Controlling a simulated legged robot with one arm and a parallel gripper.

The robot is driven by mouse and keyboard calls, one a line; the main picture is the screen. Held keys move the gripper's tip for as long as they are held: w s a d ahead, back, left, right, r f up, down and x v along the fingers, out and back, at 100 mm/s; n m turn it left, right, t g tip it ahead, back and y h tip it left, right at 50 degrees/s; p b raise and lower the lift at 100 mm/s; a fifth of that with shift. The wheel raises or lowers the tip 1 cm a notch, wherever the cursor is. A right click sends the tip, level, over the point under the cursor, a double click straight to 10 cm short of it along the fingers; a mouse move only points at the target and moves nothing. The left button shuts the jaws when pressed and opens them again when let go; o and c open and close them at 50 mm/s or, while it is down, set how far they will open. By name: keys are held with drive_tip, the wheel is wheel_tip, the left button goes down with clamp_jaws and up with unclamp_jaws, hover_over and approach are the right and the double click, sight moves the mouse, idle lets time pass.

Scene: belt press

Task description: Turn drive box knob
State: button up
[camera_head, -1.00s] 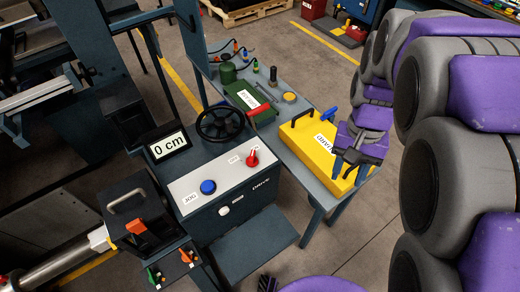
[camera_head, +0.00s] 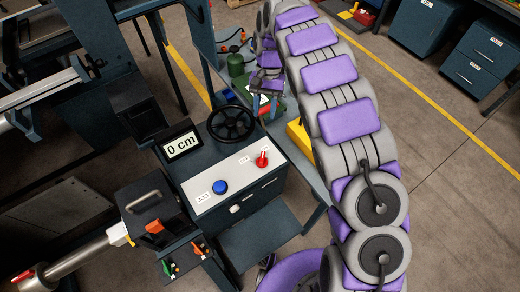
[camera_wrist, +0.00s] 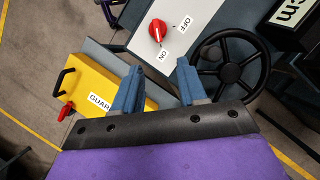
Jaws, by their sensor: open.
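The drive box (camera_head: 215,178) has a light grey top panel. Its red knob (camera_head: 262,160) sits at the panel's right end beside small labels. A blue button (camera_head: 220,187) is at the panel's left part. In the wrist view the red knob (camera_wrist: 158,31) lies ahead of my gripper (camera_wrist: 160,70), between the "ON" and "OFF" labels, with its pointer towards "ON". My two blue fingers are apart with nothing between them, and they do not touch the knob. In the head view my gripper is beyond the box, partly hidden by my arm.
A black handwheel (camera_head: 232,123) stands behind the panel, close to my right finger in the wrist view. A "0 cm" display (camera_head: 182,146) is left of it. The yellow guard (camera_wrist: 95,88) lies left of my fingers. Open floor (camera_head: 450,165) is at the right.

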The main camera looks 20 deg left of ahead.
drive_tip(key=b, duration=0.2)
approach(262, 157)
drive_tip(key=f, duration=0.1)
drive_tip(key=s+f, duration=0.1)
drive_tip(key=f, duration=0.1)
drive_tip(key=a+f, duration=0.1)
drive_tip(key=f, duration=0.1)
drive_tip(key=shift+s+a, duration=0.1)
drive_tip(key=shift+s, duration=0.25)
drive_tip(key=d+f, duration=0.1)
drive_tip(key=s+d+f, duration=0.1)
drive_tip(key=f, duration=0.1)
drive_tip(key=shift+s+d, duration=0.2)
drive_tip(key=shift+d, duration=0.05)
drive_tip(key=shift+a+f, duration=0.2)
drive_tip(key=shift+a, duration=0.7)
drive_tip(key=shift+c, duration=0.3)
drive_tip(key=shift+d+r, duration=0.1)
drive_tip(key=shift+d, duration=0.5)
drive_tip(key=c, duration=0.5)
drive_tip(key=shift+c, duration=0.6)
drive_tip(key=shift+a, duration=0.2)
clamp_jaws()
